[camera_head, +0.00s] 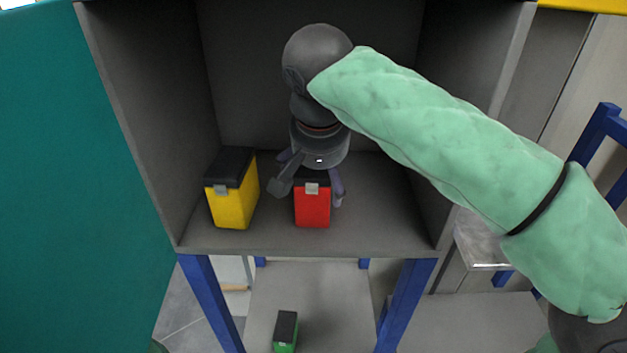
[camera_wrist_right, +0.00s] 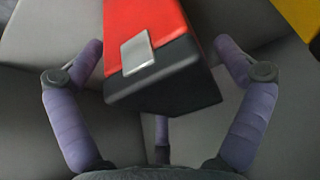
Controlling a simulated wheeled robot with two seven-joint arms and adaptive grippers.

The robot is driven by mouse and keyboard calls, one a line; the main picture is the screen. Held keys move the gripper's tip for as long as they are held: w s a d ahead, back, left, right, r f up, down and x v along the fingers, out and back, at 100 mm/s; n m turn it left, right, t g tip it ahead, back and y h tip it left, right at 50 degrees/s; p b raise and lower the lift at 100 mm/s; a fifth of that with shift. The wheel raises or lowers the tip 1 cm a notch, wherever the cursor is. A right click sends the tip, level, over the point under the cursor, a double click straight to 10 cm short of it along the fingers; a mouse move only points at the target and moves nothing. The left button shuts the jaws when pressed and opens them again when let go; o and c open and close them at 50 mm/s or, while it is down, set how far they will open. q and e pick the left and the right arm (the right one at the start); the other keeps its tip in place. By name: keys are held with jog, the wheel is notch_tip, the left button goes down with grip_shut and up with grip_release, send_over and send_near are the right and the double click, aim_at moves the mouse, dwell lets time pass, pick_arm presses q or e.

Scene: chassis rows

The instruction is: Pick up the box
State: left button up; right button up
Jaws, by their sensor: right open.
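A red box (camera_head: 312,208) with a black lid stands upright on the floor of the grey compartment, near its front edge. My right gripper (camera_head: 310,190) points down over the red box, its open fingers at either side of the black top. In the right wrist view, the red box (camera_wrist_right: 145,22) and its pale latch show between the spread fingers of the right gripper (camera_wrist_right: 160,50), with gaps at both sides. A yellow box (camera_head: 232,205) with a black lid stands to the left. My left gripper is not in view.
The grey compartment (camera_head: 205,240) has walls at both sides and the back. A teal panel (camera_head: 75,180) borders it on the left. A green box (camera_head: 286,332) with a black lid sits lower down. Blue posts (camera_head: 405,300) stand below the compartment.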

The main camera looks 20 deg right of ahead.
jog(key=shift+s+f, duration=0.15)
jog(key=c, duration=1.4)
